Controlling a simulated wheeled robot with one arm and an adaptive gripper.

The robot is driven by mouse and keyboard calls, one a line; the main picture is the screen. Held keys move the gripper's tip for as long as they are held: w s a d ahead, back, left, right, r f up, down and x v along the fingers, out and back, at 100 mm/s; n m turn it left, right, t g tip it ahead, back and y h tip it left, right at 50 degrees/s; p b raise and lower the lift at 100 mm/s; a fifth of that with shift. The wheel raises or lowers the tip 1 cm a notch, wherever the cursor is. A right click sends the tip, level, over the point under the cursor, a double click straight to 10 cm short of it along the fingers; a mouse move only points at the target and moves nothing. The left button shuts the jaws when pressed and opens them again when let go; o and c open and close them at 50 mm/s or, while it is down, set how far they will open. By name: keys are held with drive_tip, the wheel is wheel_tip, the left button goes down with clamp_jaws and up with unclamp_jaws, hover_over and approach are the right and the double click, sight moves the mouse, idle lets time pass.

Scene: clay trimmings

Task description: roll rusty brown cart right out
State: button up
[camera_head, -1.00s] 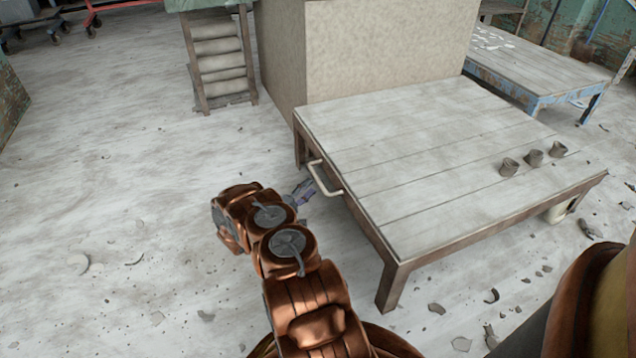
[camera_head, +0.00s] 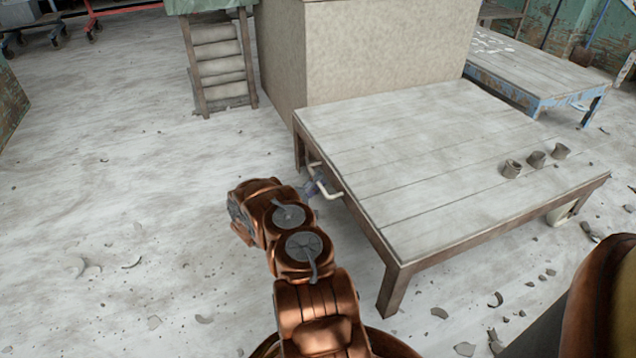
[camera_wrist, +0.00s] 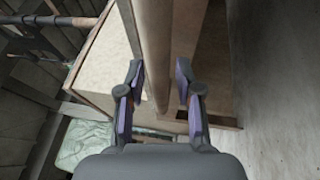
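The cart with the rusty brown frame (camera_head: 396,286) looks like a low table with a pale plank top. A cream U-shaped handle (camera_head: 334,195) sticks out from its left side. My gripper (camera_head: 314,184) is at this handle in the head view, partly hidden by it. In the wrist view my gripper (camera_wrist: 158,92) has its two fingers apart. A tan-brown bar (camera_wrist: 157,45) runs through the picture between them. I cannot tell whether it is the handle or the cart's side rail, or whether the fingers touch it. No wheels show on the cart.
The floor (camera_head: 110,180) to the left is open, with scattered shards.

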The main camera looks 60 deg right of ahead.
clamp_jaws()
drive_tip(key=shift+w, duration=0.1)
idle(0.4)
